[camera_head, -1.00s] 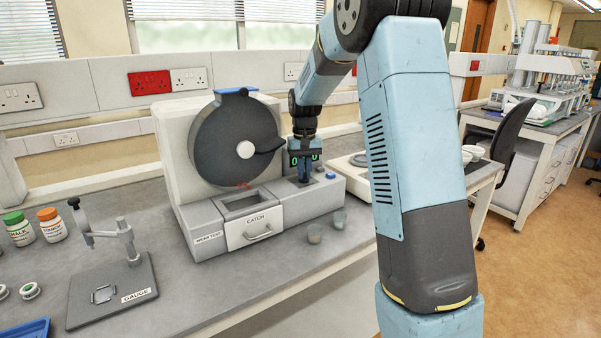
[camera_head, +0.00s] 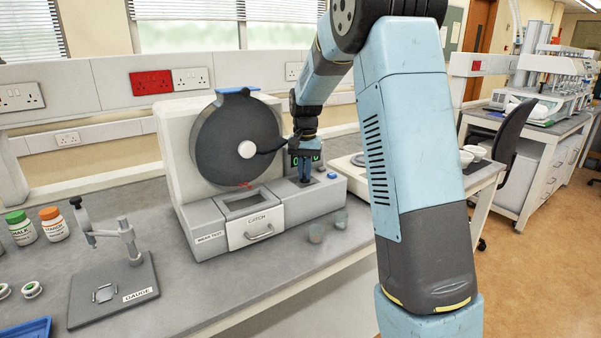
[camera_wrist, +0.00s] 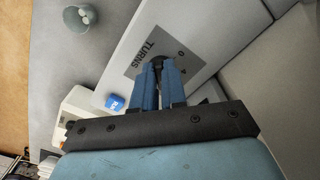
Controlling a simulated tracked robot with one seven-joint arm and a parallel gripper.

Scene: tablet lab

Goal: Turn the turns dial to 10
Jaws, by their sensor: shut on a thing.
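My gripper (camera_head: 305,181) points down at the right end of the grey wear-test machine (camera_head: 213,232). In the wrist view its blue fingers (camera_wrist: 158,72) are closed on the dark turns dial (camera_wrist: 157,62). The dial sits on a grey plate marked TURNS (camera_wrist: 151,45). The fingers hide most of the dial, and I cannot read where it points. A blue button (camera_wrist: 114,103) is beside the plate.
The machine's round dark drum (camera_head: 225,140) with a pale hub stands left of my gripper. The CATCH drawer (camera_head: 252,228) is at the front. A gauge stand (camera_head: 115,285) and jars (camera_head: 54,225) are at left.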

